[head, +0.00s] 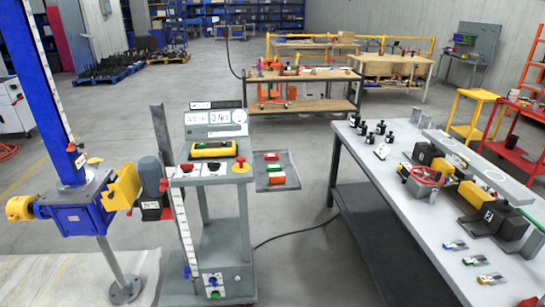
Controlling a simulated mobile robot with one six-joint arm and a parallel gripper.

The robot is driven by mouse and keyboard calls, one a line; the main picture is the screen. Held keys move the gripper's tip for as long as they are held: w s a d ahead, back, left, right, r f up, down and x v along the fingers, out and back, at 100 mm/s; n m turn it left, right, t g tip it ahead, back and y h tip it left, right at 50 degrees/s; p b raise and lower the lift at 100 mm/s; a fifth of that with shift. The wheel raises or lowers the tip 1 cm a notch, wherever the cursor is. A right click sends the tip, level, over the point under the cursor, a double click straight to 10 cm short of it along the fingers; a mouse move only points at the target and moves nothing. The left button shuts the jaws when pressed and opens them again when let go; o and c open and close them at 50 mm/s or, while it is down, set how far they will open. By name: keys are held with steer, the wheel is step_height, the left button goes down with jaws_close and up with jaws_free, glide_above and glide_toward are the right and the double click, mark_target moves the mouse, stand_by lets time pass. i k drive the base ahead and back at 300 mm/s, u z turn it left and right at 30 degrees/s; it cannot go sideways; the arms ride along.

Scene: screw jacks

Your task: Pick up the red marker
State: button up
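I cannot pick out a red marker for certain. A small grey side tray (291,184) on the control stand holds a few small coloured pieces. One is a red piece (272,155) at the back, with a green one in the middle and an orange-red one in front. They are too small to tell whether any is a marker. A red-orange thing (531,302) is cut off at the bottom right edge of the view. My gripper is not in view.
The control stand (222,222) is near the middle, beside a blue screw jack (80,215) at left. A grey table (425,235) with black and yellow jacks and a red handwheel (424,178) fills the right. A cable crosses the open floor (310,265) between stand and table.

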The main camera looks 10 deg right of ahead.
mark_target(269, 156)
steer(key=u, duration=0.2)
steer(key=i, duration=0.75)
steer(key=z, duration=3.4)
steer(key=i, duration=0.1)
steer(key=u, duration=2.05)
